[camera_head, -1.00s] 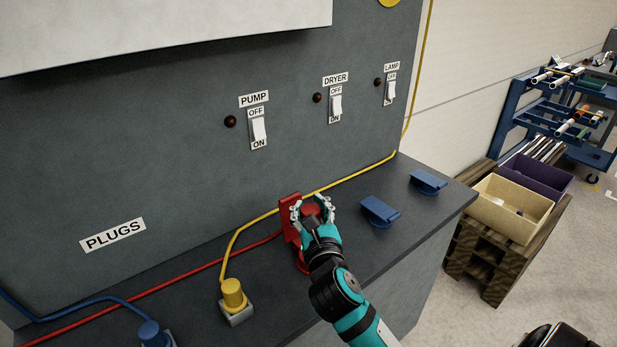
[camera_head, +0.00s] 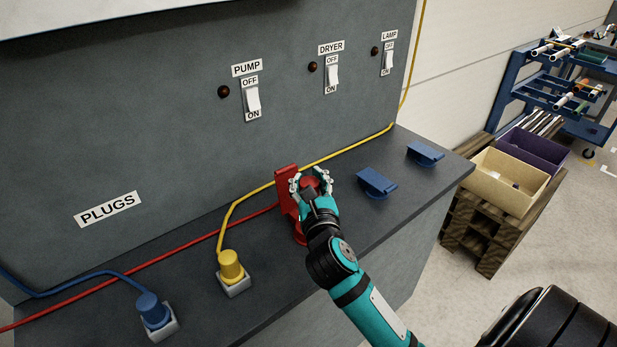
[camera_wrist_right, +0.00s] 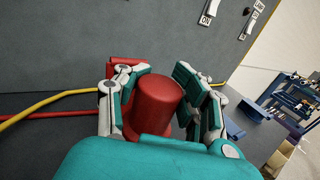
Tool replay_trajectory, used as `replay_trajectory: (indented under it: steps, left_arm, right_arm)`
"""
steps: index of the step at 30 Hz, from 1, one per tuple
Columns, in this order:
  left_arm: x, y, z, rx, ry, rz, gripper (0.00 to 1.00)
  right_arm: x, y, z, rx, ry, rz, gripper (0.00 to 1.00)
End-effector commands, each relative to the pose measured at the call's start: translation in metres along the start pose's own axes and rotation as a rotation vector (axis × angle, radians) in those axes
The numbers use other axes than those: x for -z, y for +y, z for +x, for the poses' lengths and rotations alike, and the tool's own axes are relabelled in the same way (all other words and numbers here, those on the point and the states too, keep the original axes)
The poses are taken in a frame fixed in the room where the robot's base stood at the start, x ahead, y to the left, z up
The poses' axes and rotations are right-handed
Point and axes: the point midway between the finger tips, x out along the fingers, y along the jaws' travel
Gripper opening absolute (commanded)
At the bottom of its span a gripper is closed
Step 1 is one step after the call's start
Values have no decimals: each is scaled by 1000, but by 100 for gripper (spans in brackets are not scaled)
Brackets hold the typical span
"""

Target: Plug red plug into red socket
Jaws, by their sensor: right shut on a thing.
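My right gripper (camera_head: 312,188) is at the red fixture on the dark counter, shut on the red plug (camera_head: 318,181). In the right wrist view the plug is a red cylinder (camera_wrist_right: 155,105) between the two fingers (camera_wrist_right: 158,98). The red socket (camera_head: 285,183) shows as an upright red flap just left of the fingers, with another red part below the wrist. The gripper hides most of the socket, so I cannot tell whether the plug is seated in it. A red cable (camera_head: 150,271) runs along the counter to this spot. My left gripper is not in view.
A yellow plug (camera_head: 231,266) and a blue plug (camera_head: 152,310) stand in grey bases at the left. Two blue covered sockets (camera_head: 376,183) (camera_head: 425,154) sit to the right. A yellow cable (camera_head: 340,153) passes behind the gripper. The wall with switches (camera_head: 253,100) rises behind.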

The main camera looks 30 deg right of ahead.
Motion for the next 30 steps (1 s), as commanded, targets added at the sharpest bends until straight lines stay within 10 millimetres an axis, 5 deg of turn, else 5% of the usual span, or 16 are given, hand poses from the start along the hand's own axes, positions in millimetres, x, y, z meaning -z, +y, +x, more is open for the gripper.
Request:
replay_trajectory:
  steps: [9, 30]
  left_arm:
    - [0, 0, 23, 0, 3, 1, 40]
    - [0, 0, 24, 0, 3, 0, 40]
  right_arm:
    - [31, 0, 0, 0, -1, -1, 0]
    - [34, 0, 0, 0, -1, 0, 0]
